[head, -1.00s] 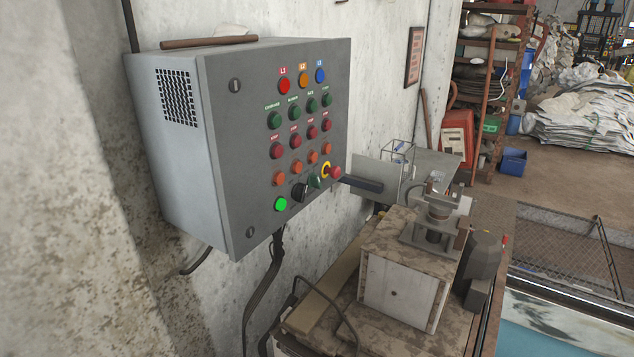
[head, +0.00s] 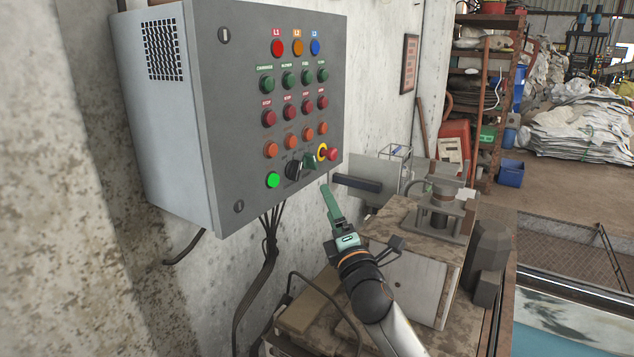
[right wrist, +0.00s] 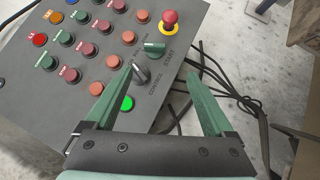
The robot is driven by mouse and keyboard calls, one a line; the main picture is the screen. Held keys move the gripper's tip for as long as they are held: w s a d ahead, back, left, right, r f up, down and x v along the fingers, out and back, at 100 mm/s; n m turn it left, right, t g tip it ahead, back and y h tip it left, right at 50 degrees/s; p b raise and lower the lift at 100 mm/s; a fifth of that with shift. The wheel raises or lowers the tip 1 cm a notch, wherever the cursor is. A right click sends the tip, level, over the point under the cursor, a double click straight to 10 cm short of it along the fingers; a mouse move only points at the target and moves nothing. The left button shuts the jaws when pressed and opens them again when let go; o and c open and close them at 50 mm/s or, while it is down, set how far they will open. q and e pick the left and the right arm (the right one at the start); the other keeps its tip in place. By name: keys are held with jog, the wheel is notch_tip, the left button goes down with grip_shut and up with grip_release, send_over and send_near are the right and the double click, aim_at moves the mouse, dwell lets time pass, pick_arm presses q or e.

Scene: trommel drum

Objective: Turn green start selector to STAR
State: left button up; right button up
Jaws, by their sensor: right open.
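The green start selector (head: 310,161) is a knob in the bottom row of the grey control panel (head: 228,110), between the black selector (head: 293,170) and the red emergency stop (head: 332,154) with its yellow collar. In the right wrist view the green selector (right wrist: 154,49) shows near a label reading START. My right gripper (head: 328,188) is below and in front of the panel's lower right corner. In the right wrist view its green fingers (right wrist: 160,75) are spread apart and empty, with the black selector (right wrist: 140,72) and green selector showing between them, apart from the fingers. My left gripper is out of view.
A lit green button (head: 273,180) is left of the black selector. Rows of buttons fill the panel above. Black cables (head: 268,250) hang below the box. A bench with a machine (head: 440,205) stands to the right.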

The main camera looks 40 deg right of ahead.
aim_at(315, 163)
jog(key=x, duration=0.7)
jog(key=r+x, duration=0.1)
jog(key=x, duration=0.3)
jog(key=shift+d+r, duration=0.2)
jog(key=shift+d, duration=0.05)
jog(key=shift+w+d+r, duration=0.2)
jog(key=shift+w, duration=0.45)
